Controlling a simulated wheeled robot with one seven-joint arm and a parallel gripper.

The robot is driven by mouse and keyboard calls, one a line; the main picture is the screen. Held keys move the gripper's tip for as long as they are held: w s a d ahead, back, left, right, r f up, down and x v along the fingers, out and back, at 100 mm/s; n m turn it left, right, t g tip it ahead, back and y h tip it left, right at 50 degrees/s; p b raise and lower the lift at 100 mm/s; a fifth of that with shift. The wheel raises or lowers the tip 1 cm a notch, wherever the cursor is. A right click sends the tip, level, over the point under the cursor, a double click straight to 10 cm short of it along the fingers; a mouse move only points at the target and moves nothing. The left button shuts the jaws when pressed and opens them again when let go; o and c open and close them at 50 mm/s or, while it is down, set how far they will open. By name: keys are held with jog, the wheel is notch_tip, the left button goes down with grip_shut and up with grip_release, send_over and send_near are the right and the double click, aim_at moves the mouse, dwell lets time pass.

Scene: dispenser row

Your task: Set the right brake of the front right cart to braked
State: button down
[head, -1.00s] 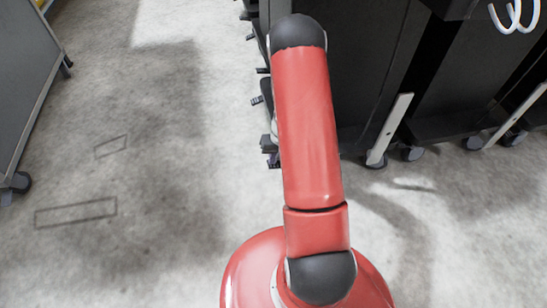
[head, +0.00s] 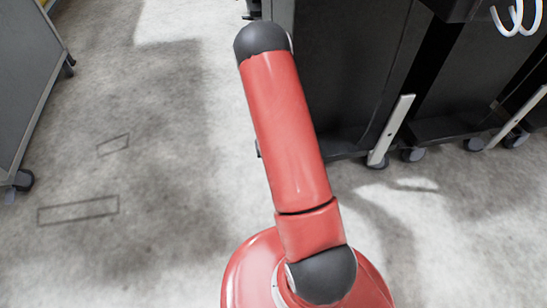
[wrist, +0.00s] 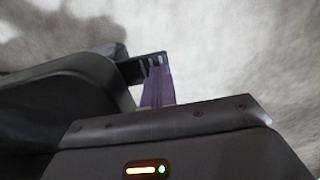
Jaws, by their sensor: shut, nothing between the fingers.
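A dark cart (head: 345,70) stands right of my red arm in the head view. Its lower left edge, where casters and brake pedals sit, is mostly hidden behind my arm. In the head view my gripper is hidden.
More dark carts (head: 455,90) stand on the right, with silver bars (head: 391,130) and casters near the floor. A grey cabinet (head: 25,75) on casters stands at far left. The pale floor (head: 160,150) between them is clear.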

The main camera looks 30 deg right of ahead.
jog(key=shift+a+f+g+h+p, duration=0.3)
jog(key=shift+f+h, duration=0.2)
jog(key=shift+h, duration=0.6)
jog(key=shift+f, duration=0.35)
jog(key=shift+r, duration=0.1)
jog(key=shift+r+p, duration=0.35)
jog(key=shift+r, duration=0.4)
jog(key=shift+w+r, duration=0.1)
jog(key=shift+r, duration=0.1)
jog(key=a+r+p, duration=0.3)
jog(key=r, duration=1)
jog(key=shift+w+a+p, duration=0.35)
jog(key=shift+w, duration=0.1)
